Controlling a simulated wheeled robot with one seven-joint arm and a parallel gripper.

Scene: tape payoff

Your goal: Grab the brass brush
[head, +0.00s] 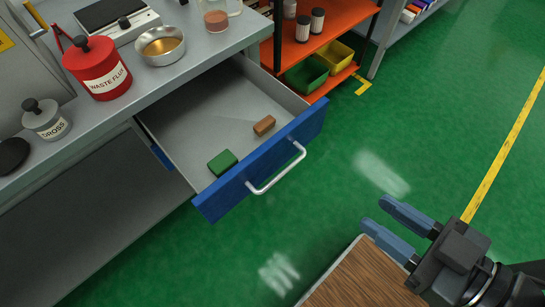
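A small brown block-shaped object (264,125) lies in the open drawer (207,128), toward its right side. A small green block-shaped object (222,163) lies near the drawer's front. I cannot tell for certain whether either one is the brass brush; no bristles show at this size. My gripper (375,213) is at the lower right, outside the drawer and to the right of its blue front. Its two blue-grey fingers are apart with nothing between them, and they point toward the upper left.
The drawer's blue front carries a pale bar handle (276,170). The grey bench top holds a red waste flux pot (97,68), a dross pot (46,119) and a metal bowl (161,47). A wooden-topped surface (362,277) is below my gripper. Green floor lies open to the right.

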